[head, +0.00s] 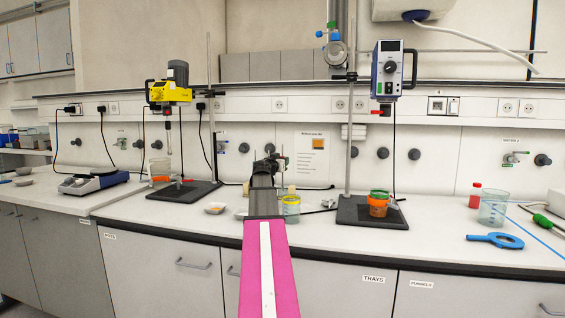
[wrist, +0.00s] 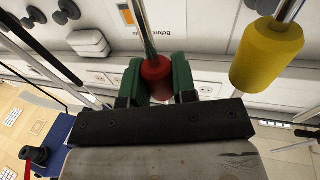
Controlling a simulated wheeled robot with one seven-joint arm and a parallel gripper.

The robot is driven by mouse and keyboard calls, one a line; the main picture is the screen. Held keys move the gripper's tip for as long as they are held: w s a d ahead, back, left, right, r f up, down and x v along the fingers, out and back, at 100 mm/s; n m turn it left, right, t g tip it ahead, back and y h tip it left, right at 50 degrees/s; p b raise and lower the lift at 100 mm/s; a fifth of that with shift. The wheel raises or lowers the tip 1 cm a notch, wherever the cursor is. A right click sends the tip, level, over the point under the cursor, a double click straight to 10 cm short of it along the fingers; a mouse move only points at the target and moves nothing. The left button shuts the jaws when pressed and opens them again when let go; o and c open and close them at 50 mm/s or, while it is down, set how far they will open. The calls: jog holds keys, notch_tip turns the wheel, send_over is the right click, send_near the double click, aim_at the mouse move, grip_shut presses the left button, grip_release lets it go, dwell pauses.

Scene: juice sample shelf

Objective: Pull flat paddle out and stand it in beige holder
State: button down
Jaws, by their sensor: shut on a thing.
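My gripper (head: 270,163) is over the middle of the bench at the end of my pink arm. In the wrist view its green fingers (wrist: 158,80) are shut on a red handle (wrist: 157,68) with a metal shaft. The shaft's far end is out of view, so I cannot tell whether it ends in a flat paddle. A yellow handle (wrist: 266,52) on another metal shaft is to the right, apart from the fingers. Small beige parts (head: 291,190) show beside my gripper in the head view; I cannot tell whether they are the beige holder, as my arm hides the middle.
Stirrer stands with black bases (head: 371,213) rise on both sides. A small dish (head: 214,208) is at the left.

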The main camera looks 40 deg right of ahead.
jog(key=shift+f, duration=1.3)
jog(key=c, duration=0.8)
grip_release()
jog(key=shift+r, duration=0.1)
